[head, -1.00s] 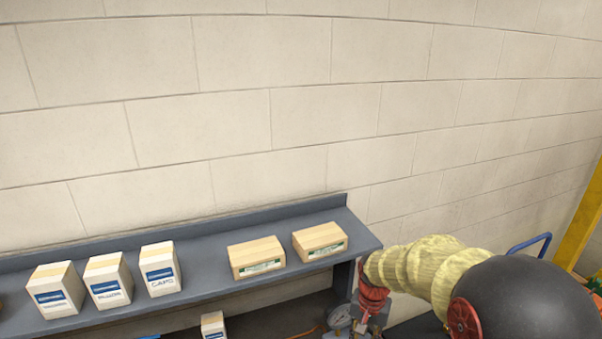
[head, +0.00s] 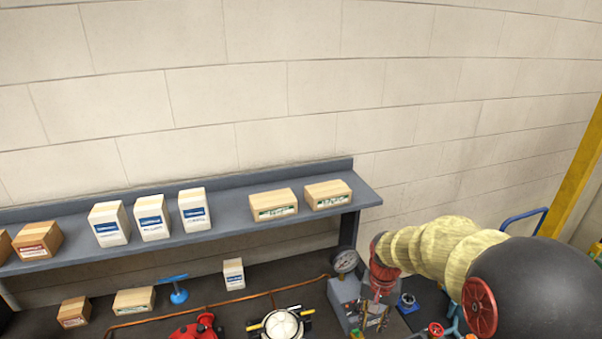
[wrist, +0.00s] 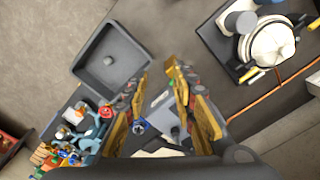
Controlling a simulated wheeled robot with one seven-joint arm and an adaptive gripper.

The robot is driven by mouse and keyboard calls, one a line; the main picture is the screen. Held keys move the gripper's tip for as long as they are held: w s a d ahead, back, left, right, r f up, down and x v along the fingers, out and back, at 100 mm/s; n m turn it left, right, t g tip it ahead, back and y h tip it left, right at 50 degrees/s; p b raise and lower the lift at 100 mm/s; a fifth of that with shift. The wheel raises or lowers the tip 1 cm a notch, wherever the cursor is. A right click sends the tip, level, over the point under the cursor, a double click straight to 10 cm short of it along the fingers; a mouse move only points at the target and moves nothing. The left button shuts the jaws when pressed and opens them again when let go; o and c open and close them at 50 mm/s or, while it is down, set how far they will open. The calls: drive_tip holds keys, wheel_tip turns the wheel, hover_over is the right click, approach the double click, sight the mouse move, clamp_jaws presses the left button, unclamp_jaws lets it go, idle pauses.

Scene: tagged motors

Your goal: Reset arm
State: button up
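My arm, with a yellowish ribbed sleeve and a dark round housing, enters the head view from the right. My gripper (head: 374,318) points down at its end, beside a grey unit with a round gauge (head: 345,262). In the wrist view, my gripper (wrist: 161,72) has its two yellow-and-dark fingers apart with nothing held between them. Beneath the gap lies part of a grey object (wrist: 162,110), which I cannot identify. A white round motor-like unit (head: 283,327) sits on the dark bench; it also shows in the wrist view (wrist: 268,42).
A grey shelf (head: 232,224) along the block wall carries several white and brown boxes. Below are a red machine (head: 195,332), a blue stand (head: 178,292) and a white box (head: 233,274). The wrist view shows a grey square tray (wrist: 85,72) and a bin of colourful parts (wrist: 70,140).

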drive_tip(key=s+r+n+t+b, duration=0.2)
drive_tip(key=s+b, duration=0.6)
drive_tip(key=s, duration=0.3)
drive_tip(key=s+r+n+t+b, duration=0.2)
drive_tip(key=s+t+b, duration=0.1)
drive_tip(key=s+b, duration=0.6)
drive_tip(key=shift+s+a+r+n+t, duration=0.3)
drive_tip(key=shift+s+n, duration=0.1)
drive_tip(key=shift+s, duration=0.55)
